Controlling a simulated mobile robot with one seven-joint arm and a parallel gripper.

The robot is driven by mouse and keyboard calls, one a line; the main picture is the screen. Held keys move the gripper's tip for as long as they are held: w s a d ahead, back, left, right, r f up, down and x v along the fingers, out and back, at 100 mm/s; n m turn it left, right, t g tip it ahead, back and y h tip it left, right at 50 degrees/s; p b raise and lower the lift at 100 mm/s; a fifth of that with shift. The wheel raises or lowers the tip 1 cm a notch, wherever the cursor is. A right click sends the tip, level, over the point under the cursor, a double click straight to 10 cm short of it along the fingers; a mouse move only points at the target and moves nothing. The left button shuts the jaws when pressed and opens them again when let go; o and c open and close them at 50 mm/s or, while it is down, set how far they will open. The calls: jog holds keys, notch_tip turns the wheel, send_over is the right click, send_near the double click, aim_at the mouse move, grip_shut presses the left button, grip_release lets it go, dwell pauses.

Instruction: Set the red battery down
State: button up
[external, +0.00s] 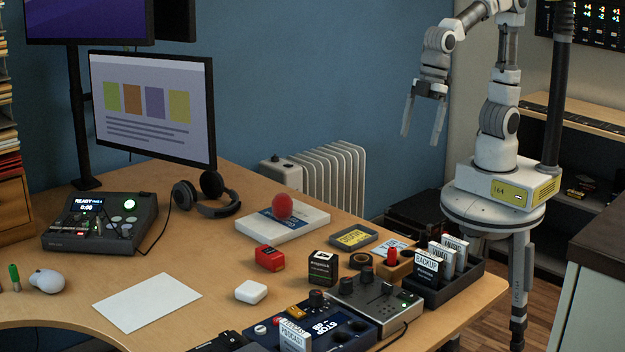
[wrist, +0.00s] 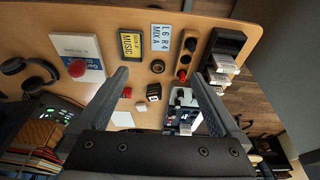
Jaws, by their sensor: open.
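The red battery (external: 269,257) is a small red block with a dark marking, resting on the wooden desk (external: 218,290) left of a small black box (external: 323,268). In the wrist view the red battery (wrist: 126,92) shows small, just inside the left finger, beside the black box (wrist: 153,92). My gripper (external: 421,139) is open and empty, raised well above the desk's far right side and apart from the battery. In the wrist view its two fingers (wrist: 159,73) are spread wide with nothing held between them.
A book (external: 300,226) with a red ball (external: 282,206) on it lies behind the battery. A white case (external: 251,291) sits in front. A mixer (external: 374,304) and an upright-card tray (external: 445,287) crowd the right. Bare desk lies left of the battery, around the paper sheet (external: 147,301).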

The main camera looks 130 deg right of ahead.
jog(key=s+a+r+t, duration=0.2)
jog(key=s, duration=1.3)
notch_tip(320, 180, up, 12)
jog(key=p, duration=1.1)
jog(key=shift+w+p, duration=0.35)
